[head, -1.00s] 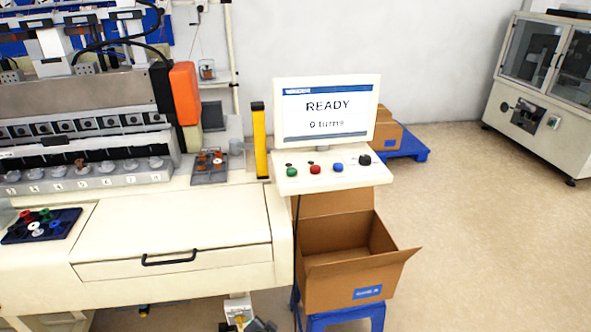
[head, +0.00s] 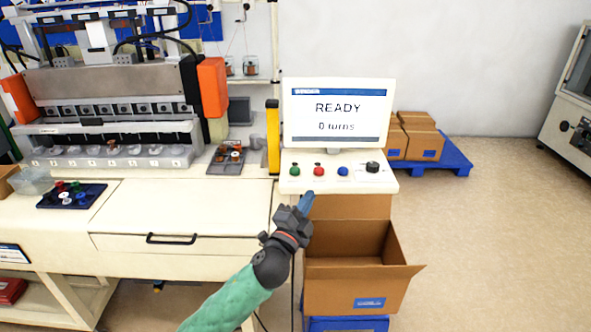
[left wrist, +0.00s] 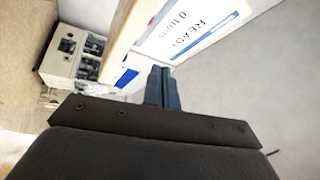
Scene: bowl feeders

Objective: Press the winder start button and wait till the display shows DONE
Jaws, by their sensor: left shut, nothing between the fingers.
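The winder display (head: 337,112) stands upright on the control panel and reads READY and 0 turns. It also shows, tilted, in the left wrist view (left wrist: 190,28). On the panel's sloped face sit a green button (head: 295,170), a red button (head: 319,170), a blue button (head: 343,171) and a black knob (head: 372,167). Labels are too small to read. My left gripper (head: 307,199) is shut and empty, just below and in front of the panel, apart from the buttons. Its shut fingers (left wrist: 162,88) also show in the left wrist view. My right gripper is out of view.
The winder (head: 115,105) stands left, with a yellow post (head: 273,138) beside the display. Boxes lie on a blue pallet (head: 458,160) behind.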

